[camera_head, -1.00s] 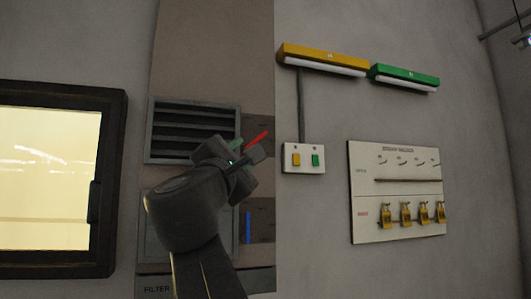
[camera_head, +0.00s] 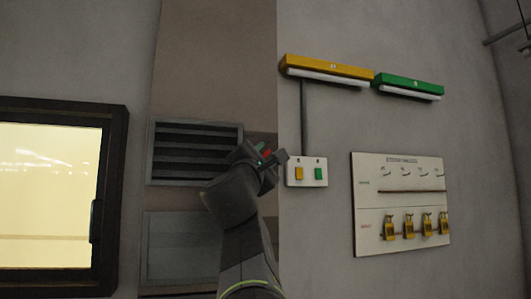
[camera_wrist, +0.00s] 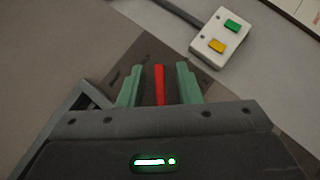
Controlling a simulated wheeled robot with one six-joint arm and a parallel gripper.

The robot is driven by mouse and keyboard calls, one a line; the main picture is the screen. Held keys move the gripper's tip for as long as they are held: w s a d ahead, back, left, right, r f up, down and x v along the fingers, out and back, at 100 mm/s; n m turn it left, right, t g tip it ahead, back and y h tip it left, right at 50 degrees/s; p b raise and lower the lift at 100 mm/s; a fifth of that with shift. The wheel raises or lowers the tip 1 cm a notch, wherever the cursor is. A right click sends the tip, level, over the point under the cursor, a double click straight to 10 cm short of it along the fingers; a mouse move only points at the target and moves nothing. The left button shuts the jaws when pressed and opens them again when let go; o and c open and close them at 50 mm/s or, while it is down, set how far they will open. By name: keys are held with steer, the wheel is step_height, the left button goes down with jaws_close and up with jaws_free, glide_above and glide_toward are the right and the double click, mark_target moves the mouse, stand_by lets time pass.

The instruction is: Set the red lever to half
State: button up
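The red lever (camera_wrist: 159,86) shows in the wrist view as a thin red bar on a dark plate. It stands between the two green fingers of my gripper (camera_wrist: 158,82), with a visible gap on each side. The fingers are open. In the head view my gripper (camera_head: 265,152) is in front of the panel, and only a short red piece of the lever (camera_head: 267,153) shows between the fingers. The rest of the lever is hidden by my gripper, and I cannot tell its exact angle.
A switch box (camera_head: 307,171) with yellow and green switches is close to the right of my gripper. A vent grille (camera_head: 193,152) is to the left. A padlock board (camera_head: 401,202) hangs further right, below yellow (camera_head: 328,67) and green (camera_head: 409,83) lamps.

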jaws_close()
